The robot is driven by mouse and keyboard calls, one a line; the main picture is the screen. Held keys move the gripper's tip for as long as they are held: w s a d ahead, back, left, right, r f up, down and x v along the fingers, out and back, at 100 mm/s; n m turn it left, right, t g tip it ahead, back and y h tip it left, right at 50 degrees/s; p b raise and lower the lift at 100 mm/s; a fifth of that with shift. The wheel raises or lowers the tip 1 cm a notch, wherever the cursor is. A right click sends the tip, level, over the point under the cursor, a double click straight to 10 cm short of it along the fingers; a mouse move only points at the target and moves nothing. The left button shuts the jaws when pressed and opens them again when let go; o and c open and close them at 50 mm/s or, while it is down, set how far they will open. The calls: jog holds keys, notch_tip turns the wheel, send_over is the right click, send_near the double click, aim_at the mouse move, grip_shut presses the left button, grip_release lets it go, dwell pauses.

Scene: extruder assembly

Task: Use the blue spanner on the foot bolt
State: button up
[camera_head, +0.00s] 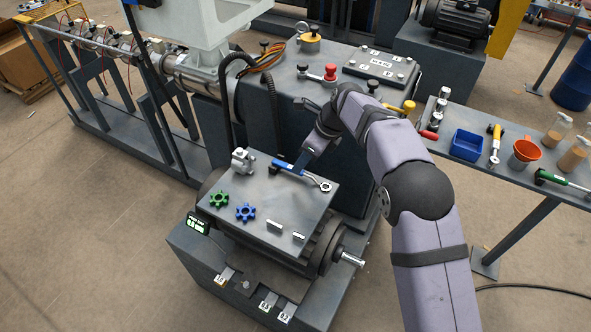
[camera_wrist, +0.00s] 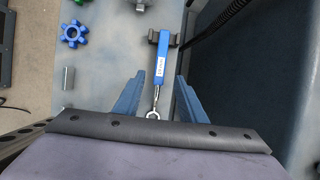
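The blue spanner (camera_head: 288,167) lies on the grey plate (camera_head: 262,200) on top of the machine unit, its ring end pointing right. In the wrist view the spanner's blue handle (camera_wrist: 160,62) sits by a black holder (camera_wrist: 153,38), and its metal shank runs down between my fingers in the picture. My gripper (camera_wrist: 157,97) is open, one blue finger on each side of the shank; I cannot tell whether they are level with it or above it. My gripper also shows in the head view (camera_head: 303,162) over the spanner. A small bolt-like piece (camera_head: 245,284) shows low at the unit's base; I cannot tell if it is the foot bolt.
A green gear (camera_head: 218,199), a blue gear (camera_head: 246,212) and a metal fitting (camera_head: 243,161) share the plate. Labelled tabs (camera_head: 267,303) lie at the unit's base. A side bench at right holds a blue bin (camera_head: 467,145) and an orange funnel (camera_head: 526,150).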

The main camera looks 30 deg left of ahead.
aim_at(301, 175)
jog(key=shift+p+x, duration=0.7)
jog(key=shift+x, duration=1.6)
jog(key=shift+a, duration=0.15)
jog(key=shift+r, duration=0.1)
grip_shut()
